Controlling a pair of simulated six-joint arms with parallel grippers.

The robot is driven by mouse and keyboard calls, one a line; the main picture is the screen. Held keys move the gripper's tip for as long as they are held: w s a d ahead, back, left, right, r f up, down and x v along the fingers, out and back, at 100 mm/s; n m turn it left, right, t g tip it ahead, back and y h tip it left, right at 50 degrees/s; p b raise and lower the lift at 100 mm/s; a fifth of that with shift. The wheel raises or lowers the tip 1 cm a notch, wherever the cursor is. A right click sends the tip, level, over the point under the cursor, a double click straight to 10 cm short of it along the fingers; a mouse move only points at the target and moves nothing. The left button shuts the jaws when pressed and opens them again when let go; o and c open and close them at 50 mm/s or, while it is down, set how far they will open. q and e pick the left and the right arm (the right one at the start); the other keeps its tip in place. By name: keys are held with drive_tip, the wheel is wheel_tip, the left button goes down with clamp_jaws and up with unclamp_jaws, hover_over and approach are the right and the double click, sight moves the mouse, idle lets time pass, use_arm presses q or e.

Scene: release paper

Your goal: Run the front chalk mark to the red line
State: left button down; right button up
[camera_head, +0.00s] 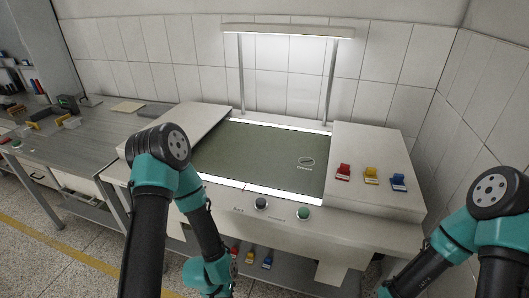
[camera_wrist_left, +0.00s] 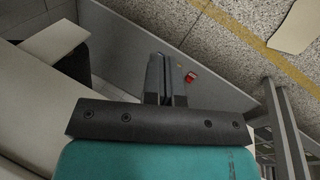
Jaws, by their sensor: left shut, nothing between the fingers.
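A white oval chalk mark (camera_head: 306,161) with small writing under it shows on the grey-green surface (camera_head: 235,150), right of its middle. A short thin red line (camera_head: 246,186) appears at the front white strip, left of and nearer than the mark. On the front panel are a black button (camera_head: 260,203) and, right of it, a green button (camera_head: 303,213). My left gripper (camera_wrist_left: 166,62) is shut and empty in the left wrist view, below the machine front and off the buttons. My right gripper is outside the head view; only its arm shows at the right.
A lamp (camera_head: 288,31) on two posts spans the back. A cluttered grey bench (camera_head: 85,140) stands at left.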

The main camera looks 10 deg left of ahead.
sight(304, 212)
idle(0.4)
